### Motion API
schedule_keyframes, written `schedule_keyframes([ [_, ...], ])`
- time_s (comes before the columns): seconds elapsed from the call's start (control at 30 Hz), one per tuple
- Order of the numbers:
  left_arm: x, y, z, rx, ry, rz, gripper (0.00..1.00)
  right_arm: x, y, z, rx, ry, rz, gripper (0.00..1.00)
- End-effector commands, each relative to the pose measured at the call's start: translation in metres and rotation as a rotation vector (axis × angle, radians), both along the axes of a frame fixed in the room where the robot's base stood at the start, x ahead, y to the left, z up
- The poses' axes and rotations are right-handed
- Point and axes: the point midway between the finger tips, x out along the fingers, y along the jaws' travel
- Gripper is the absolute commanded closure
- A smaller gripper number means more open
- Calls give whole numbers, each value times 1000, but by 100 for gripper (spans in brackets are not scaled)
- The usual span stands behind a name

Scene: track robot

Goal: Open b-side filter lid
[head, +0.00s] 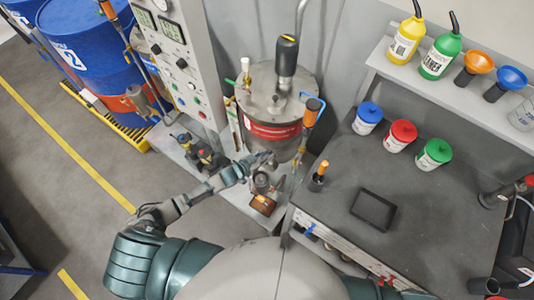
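A steel vessel (262,118) with a round metal lid (262,98) stands against the wall at the top centre. The lid is down on the vessel and carries a black-handled part (286,62). Below the vessel is a small metal cylindrical fitting (262,183); I cannot tell which of these is the b-side filter lid. My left gripper (268,158) is just under the vessel's red band, above the small fitting. It is too small to tell whether its fingers are open or touching anything. My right gripper is not in view.
A grey control panel (172,45) and blue drums (75,38) stand at the left. The grey workbench (390,240) at the right holds a black tablet (373,210), an orange-topped tool (319,176) and colour-lidded jars (402,135). The left floor is open.

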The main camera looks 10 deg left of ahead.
Motion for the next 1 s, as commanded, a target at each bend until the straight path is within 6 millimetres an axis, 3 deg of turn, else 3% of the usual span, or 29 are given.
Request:
schedule_keyframes([
  [0.37, -4, 3, 2, -2, 0, -1, 71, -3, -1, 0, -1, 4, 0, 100],
  [0.8, -72, 49, 35, -1, 2, -1, 71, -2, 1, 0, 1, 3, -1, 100],
  [1.0, -89, 61, 43, -1, 2, 0, 71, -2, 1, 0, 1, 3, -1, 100],
])
